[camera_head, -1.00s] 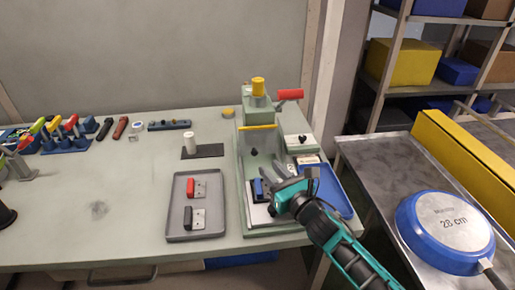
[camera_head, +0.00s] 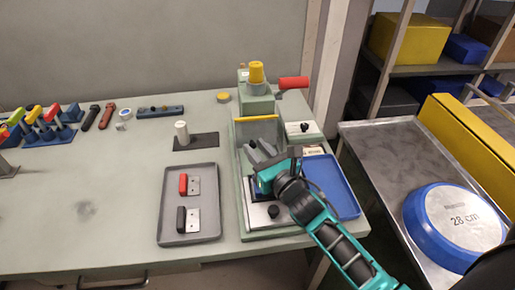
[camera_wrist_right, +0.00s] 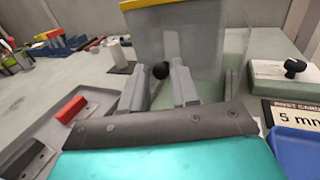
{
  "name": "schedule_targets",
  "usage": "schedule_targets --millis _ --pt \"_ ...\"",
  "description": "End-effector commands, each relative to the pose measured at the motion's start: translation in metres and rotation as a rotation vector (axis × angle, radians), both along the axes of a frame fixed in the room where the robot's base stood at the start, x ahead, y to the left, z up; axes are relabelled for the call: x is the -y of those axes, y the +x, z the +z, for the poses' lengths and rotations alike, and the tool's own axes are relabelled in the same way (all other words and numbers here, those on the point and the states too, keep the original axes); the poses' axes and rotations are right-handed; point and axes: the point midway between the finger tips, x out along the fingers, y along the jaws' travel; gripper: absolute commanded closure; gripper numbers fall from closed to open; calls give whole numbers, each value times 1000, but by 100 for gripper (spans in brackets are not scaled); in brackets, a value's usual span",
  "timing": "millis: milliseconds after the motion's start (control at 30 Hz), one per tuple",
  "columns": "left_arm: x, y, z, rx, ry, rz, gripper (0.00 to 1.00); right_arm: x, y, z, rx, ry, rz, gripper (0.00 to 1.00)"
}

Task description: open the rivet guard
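The rivet guard (camera_head: 240,133) is a clear panel with a yellow top edge at the front of the green riveting press (camera_head: 257,105). It looks closed. In the right wrist view, the guard (camera_wrist_right: 205,45) stands upright ahead, with its black knob (camera_wrist_right: 160,70) near the middle. My right gripper (camera_head: 263,150) is just in front of the guard. In the right wrist view, the gripper (camera_wrist_right: 159,85) has its two grey fingers apart, with the knob between or just beyond their tips. I cannot tell whether they touch it. My left gripper is out of view.
A grey tray (camera_head: 190,235) with red and black handles lies left of the press. A blue tray (camera_head: 345,200) is close on its right. A red lever (camera_head: 293,83) sticks out at the top.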

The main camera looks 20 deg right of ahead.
Motion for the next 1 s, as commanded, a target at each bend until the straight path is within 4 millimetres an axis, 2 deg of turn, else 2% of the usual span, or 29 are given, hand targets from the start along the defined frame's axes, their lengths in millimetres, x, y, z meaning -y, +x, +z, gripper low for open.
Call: schedule_targets --millis 67,400,1000 --pt "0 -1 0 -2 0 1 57 0 0 0 0 0 0 70" --pt "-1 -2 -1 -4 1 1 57 0 0 0 0 1 1 100" --pt "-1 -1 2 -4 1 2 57 -1 -2 2 -23 6 2 100"
